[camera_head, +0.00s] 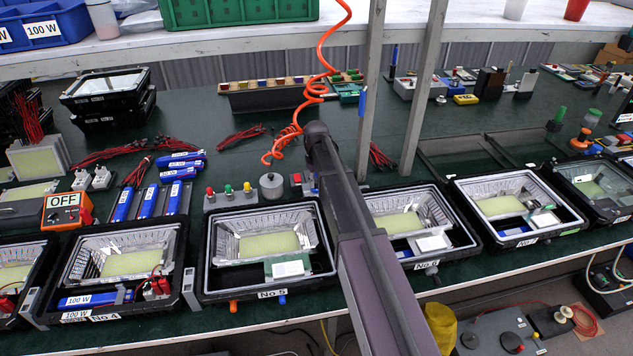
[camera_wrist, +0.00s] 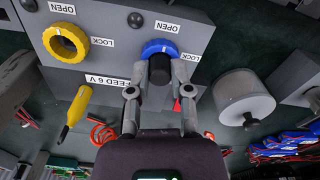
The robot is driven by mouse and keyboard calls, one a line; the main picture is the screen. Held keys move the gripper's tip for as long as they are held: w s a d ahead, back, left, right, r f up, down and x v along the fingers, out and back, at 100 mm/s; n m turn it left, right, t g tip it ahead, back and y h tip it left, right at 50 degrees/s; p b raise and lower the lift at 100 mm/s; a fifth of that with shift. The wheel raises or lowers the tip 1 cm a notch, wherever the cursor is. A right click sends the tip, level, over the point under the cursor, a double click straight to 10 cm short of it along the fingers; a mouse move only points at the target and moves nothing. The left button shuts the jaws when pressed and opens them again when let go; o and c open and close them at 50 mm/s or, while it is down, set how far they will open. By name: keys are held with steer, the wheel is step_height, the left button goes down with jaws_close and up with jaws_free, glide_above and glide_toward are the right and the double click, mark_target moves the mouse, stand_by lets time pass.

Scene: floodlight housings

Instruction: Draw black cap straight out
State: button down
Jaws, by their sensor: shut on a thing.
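The black cap (camera_wrist: 159,72) shows in the wrist view, at the centre of a blue ring (camera_wrist: 158,47) on the face of a grey box (camera_wrist: 110,30). It sits at or just in front of the ring; I cannot tell how far it is seated. My gripper (camera_wrist: 163,78) is shut on the cap, one finger on each side. The blue ring lies between OPEN and LOCK labels. In the head view my arm hides the gripper, and the cap cannot be made out.
A yellow ring (camera_wrist: 66,43) is on the same box, above a FEED 6 V label. A yellow-handled tool (camera_wrist: 75,113) is at left, a grey cylinder (camera_wrist: 243,97) close at right. In the head view, floodlight housings (camera_head: 265,245) line the front edge, and a coiled orange hose (camera_head: 312,90) hangs nearby.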

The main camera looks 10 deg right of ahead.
mark_target(316, 182)
steer(key=shift+r+p, duration=2.3)
steer(key=shift+r, duration=0.05)
stand_by(0.6)
